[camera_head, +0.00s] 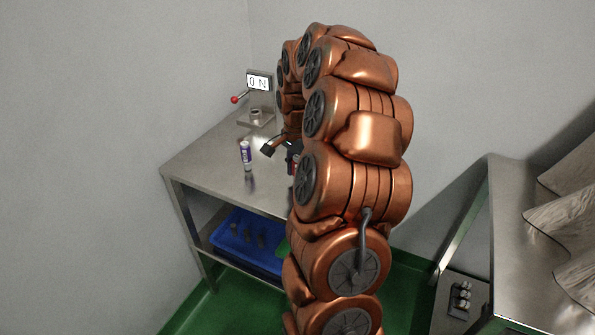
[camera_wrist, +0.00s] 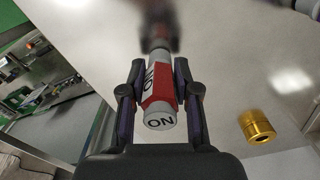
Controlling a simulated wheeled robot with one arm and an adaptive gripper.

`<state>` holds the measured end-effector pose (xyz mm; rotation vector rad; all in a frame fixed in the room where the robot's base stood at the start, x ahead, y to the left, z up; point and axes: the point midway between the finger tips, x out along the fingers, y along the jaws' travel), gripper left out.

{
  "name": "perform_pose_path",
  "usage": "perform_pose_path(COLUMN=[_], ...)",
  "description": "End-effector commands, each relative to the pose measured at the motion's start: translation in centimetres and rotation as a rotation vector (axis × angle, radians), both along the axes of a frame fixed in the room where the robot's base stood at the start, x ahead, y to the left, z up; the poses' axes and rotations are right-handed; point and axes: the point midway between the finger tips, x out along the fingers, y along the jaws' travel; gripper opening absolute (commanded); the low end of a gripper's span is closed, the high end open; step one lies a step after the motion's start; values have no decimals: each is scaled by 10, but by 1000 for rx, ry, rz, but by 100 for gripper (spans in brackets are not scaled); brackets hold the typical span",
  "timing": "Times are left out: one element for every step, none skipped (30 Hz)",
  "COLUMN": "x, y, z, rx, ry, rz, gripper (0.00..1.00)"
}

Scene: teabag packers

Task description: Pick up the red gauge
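The red gauge (camera_wrist: 162,88) is a cylinder with red and white parts and dark "ON" or "NO" lettering. In the wrist view it lies between the two dark fingers of my gripper (camera_wrist: 160,75), one finger close along each side. Whether both fingers press on it cannot be told. Its far end is close to the shiny steel table (camera_wrist: 235,50), where a dark blurred reflection shows; contact there is unclear. In the head view my copper-coloured arm hides most of the gripper and the gauge.
A gold cylinder (camera_wrist: 257,126) stands right of the gauge in the wrist view. A blue bin (camera_head: 226,248) sits below.

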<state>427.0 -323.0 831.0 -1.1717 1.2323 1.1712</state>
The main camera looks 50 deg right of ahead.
Motion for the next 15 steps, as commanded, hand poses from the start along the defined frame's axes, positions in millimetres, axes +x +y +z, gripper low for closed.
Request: perform_pose_path(x=[0,0,0,0,0,0,0,0,0,0,0,0,0,0,0], y=[0,0,0,0,0,0,0,0,0,0,0,0,0,0,0], z=[0,0,0,0,0,0,0,0,0,0,0,0,0,0,0], rx=[0,0,0,0,0,0,0,0,0,0,0,0,0,0,0], ry=[0,0,0,0,0,0,0,0,0,0,0,0,0,0,0], rz=[0,0,0,0,0,0,0,0,0,0,0,0,0,0,0], gripper=[21,18,14,10,7,3,0,0,0,0,0,0,0,0,0])
